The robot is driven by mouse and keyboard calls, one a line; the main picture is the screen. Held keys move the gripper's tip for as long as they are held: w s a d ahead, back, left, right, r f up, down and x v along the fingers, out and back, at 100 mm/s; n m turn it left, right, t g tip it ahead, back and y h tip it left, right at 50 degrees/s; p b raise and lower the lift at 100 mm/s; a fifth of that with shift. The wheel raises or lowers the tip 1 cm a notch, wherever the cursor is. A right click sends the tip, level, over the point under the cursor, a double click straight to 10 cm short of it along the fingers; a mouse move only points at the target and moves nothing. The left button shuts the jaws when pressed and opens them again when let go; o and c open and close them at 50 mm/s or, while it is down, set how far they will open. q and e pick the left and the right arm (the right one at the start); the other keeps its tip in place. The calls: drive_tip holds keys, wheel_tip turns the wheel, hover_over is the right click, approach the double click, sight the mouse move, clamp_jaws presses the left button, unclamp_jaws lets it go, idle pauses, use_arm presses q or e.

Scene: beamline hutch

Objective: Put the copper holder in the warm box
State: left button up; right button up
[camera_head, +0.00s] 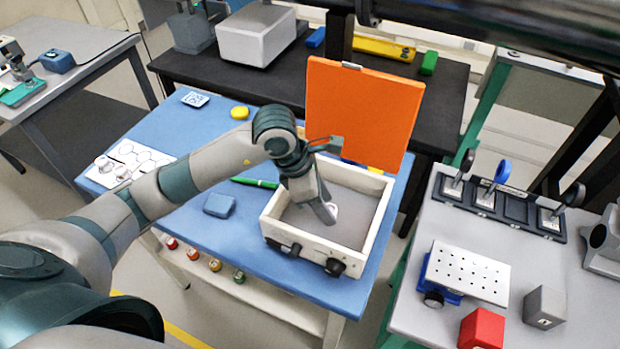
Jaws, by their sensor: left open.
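The box with a raised orange lid (362,110), which I take for the warm box, stands open on the blue-topped table; its pale front wall (300,262) carries dark knobs. My left gripper (327,213) points down inside the box opening, near its left side. It is open, and I see nothing clearly between its fingers. I cannot make out a copper-coloured holder anywhere; the gripper and arm cover part of the box's inside. The visible box floor (350,222) is bare grey. My right gripper is out of view.
On the blue table (175,130) lie a blue block (219,206), a green pen (256,183) and a yellow disc (240,112). The right table holds a black rack (513,209) with knobbed pieces, a perforated plate (467,272), a red cube (482,329) and a grey cube (544,307).

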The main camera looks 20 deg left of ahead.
use_arm(q)
drive_tip(key=b+v, duration=0.3)
drive_tip(key=v, duration=0.8)
drive_tip(key=shift+a, duration=0.15)
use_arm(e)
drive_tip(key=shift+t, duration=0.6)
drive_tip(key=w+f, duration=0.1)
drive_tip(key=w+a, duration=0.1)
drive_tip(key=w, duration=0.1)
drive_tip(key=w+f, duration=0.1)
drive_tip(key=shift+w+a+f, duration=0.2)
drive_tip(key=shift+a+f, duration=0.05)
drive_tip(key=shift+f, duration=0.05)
use_arm(q)
drive_tip(key=shift+s+r, duration=0.1)
drive_tip(key=shift+r, duration=0.05)
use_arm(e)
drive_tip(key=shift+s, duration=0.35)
use_arm(q)
drive_tip(key=shift+c, duration=0.4)
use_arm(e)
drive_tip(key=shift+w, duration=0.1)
